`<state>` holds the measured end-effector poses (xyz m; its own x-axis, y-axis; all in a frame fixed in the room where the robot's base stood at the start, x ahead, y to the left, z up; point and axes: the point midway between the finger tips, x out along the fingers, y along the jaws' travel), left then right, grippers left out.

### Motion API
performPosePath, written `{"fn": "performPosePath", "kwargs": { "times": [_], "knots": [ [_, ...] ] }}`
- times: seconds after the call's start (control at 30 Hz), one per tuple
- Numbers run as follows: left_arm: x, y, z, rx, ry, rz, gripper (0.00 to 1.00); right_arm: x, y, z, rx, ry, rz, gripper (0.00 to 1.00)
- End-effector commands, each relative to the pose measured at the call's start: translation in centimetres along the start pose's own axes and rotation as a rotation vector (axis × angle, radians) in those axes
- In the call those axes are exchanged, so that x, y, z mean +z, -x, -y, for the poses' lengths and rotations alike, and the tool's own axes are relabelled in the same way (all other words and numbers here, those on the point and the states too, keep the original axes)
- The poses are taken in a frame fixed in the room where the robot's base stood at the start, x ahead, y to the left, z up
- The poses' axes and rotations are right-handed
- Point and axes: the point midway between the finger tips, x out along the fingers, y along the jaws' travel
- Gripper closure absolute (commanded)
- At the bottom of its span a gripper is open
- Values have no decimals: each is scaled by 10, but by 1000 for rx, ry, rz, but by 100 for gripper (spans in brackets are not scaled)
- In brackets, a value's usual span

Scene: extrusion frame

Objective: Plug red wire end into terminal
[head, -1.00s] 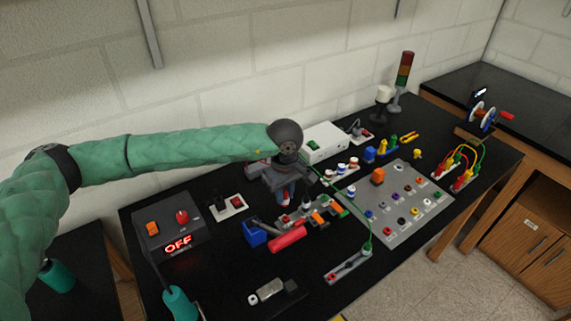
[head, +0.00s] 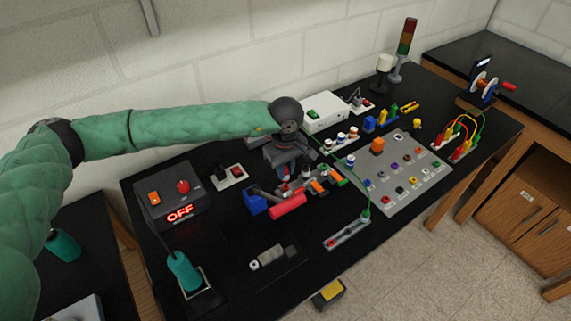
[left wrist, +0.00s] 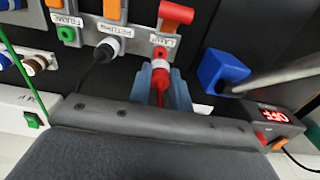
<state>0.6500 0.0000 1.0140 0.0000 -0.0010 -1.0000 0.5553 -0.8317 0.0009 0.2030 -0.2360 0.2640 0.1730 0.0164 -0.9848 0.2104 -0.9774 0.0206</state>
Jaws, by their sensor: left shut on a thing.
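My left gripper (head: 287,172) is over the back left end of the terminal block (head: 318,186). In the left wrist view its blue-grey fingers (left wrist: 162,88) are shut around a red wire end (left wrist: 159,72) with a white collar. The red wire runs back between the fingers. The tip meets the front of the terminal (left wrist: 162,52) with the raised orange-red lever (left wrist: 175,13); its label seems to read LAMP. I cannot tell how far the tip is in. A black plug (left wrist: 108,48) with a white collar is at the neighbouring RETURN terminal. My right gripper is not in view.
A control box (head: 168,197) reading OFF stands left. A grey panel (head: 425,178) with sockets lies right, and a green wire (head: 362,190) crosses its near edge.

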Motion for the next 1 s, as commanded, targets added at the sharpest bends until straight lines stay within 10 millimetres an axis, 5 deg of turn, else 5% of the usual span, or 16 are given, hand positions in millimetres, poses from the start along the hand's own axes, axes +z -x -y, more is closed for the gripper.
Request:
{"fn": "performPosePath", "kwargs": {
  "times": [0.4, 1.0],
  "knots": [
    [0, -30, 0, -1, 1, 1, 100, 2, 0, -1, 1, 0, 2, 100],
    [0, -33, 0, -1, 1, 0, 100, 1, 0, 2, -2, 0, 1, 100]
  ]
}}
